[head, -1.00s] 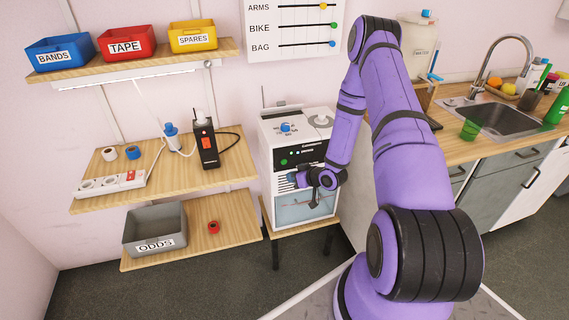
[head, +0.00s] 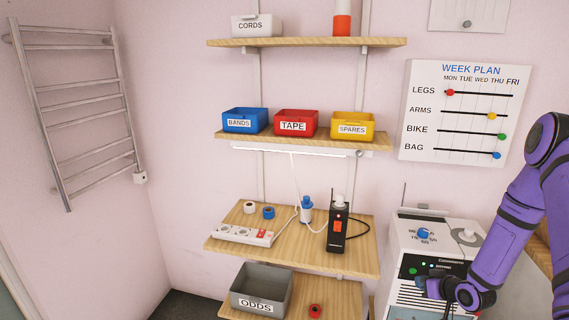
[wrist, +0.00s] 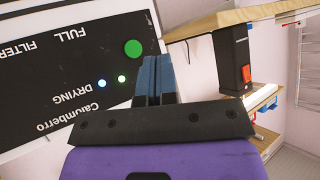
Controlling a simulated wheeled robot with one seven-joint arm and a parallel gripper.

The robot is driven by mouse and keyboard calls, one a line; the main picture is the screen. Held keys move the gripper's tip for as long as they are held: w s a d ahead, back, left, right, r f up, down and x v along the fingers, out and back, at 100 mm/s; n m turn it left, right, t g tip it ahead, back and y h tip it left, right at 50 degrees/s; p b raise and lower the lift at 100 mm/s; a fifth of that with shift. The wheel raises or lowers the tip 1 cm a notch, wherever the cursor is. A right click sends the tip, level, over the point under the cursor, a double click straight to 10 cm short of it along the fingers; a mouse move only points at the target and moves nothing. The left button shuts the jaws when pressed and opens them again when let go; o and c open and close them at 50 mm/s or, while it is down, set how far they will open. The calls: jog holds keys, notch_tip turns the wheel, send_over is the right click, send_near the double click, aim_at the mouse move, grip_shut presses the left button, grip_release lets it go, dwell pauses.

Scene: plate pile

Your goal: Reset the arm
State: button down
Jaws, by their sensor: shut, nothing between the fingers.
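My purple arm (head: 513,222) comes in at the right edge of the head view and bends down toward the white machine (head: 405,240). My gripper (head: 420,285) is in front of the machine's dark panel, near its green button (head: 412,271). In the wrist view my gripper (wrist: 155,62) has its two blue fingers together with nothing between them. Beside the fingertips are the green button (wrist: 133,48) and two small lights on the panel. I cannot tell whether the fingers touch the panel.
Wooden shelves (head: 300,250) stand left of the machine, holding a black device (head: 338,230), a power strip (head: 240,235) and a grey ODDS bin (head: 260,290). Coloured bins (head: 297,123) sit higher up. A towel rail (head: 80,110) hangs at far left. Open floor shows little.

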notch_tip(320, 180, up, 16)
jog(key=w+r+g+h, duration=0.1)
jog(key=w+g+h, duration=0.1)
jog(key=h, duration=0.1)
jog(key=s+a+r+g+h, duration=0.1)
jog(key=s+a+r, duration=0.15)
jog(key=r, duration=0.45)
jog(key=s+a+r+h, duration=0.1)
jog(key=s+r, duration=0.3)
jog(key=r, duration=0.3)
jog(key=s+a+r, duration=0.4)
jog(key=s+r, duration=0.1)
jog(key=s, duration=0.4)
jog(key=s+a+r+m+g, duration=0.1)
jog(key=s+a+r, duration=0.3)
jog(key=s, duration=0.5)
jog(key=s+a+r+m+g+y, duration=0.1)
jog(key=s+a+r, duration=0.3)
jog(key=s, duration=0.5)
notch_tip(320, 180, up, 3)
jog(key=shift+s+f, duration=0.2)
jog(key=shift+s, duration=0.1)
